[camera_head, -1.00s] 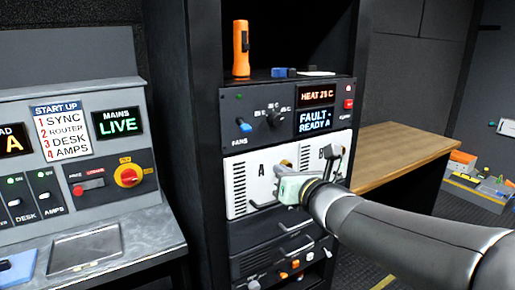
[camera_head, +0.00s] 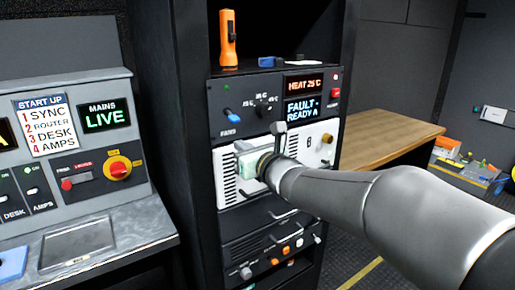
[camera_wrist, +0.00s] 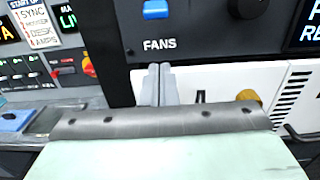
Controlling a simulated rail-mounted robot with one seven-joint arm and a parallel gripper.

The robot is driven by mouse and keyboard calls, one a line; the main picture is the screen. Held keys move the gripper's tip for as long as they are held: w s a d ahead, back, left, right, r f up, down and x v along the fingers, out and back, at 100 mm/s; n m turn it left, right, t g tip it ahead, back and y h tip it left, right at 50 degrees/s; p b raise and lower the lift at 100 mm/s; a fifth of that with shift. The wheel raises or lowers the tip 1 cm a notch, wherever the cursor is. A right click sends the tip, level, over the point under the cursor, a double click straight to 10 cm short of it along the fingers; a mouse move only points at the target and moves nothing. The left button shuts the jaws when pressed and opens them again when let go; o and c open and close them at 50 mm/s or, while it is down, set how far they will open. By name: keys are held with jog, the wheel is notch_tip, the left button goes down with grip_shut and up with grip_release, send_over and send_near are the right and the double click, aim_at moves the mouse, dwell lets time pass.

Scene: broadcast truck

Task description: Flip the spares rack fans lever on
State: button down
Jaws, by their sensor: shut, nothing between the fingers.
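The fans lever (camera_head: 231,115) has a blue tip and sits at the left of the dark control panel on the rack, above the FANS label. Its blue tip also shows at the top of the wrist view (camera_wrist: 155,9). I cannot tell its on or off position from its tilt. My gripper (camera_wrist: 158,85) is shut and empty, its fingers below the FANS label and apart from the lever. In the head view its pale body (camera_head: 247,164) is in front of the white module, below the lever, and its fingertips are hard to make out.
A dark rotary knob (camera_head: 264,110) is right of the lever. The white module (camera_head: 318,150) is just below. An orange flashlight (camera_head: 228,40) stands on the shelf above.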

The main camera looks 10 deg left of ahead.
aim_at(228, 135)
jog(key=x, duration=0.2)
jog(key=p+x, duration=0.1)
jog(key=shift+w+a+r, duration=0.2)
jog(key=shift+r, duration=0.05)
jog(key=r, duration=0.1)
jog(key=r+p, duration=0.1)
jog(key=s+d+r, duration=0.1)
jog(key=shift+r+p, duration=0.1)
jog(key=shift+p, duration=0.3)
jog(key=shift+d+r, duration=0.1)
jog(key=shift+s, duration=0.1)
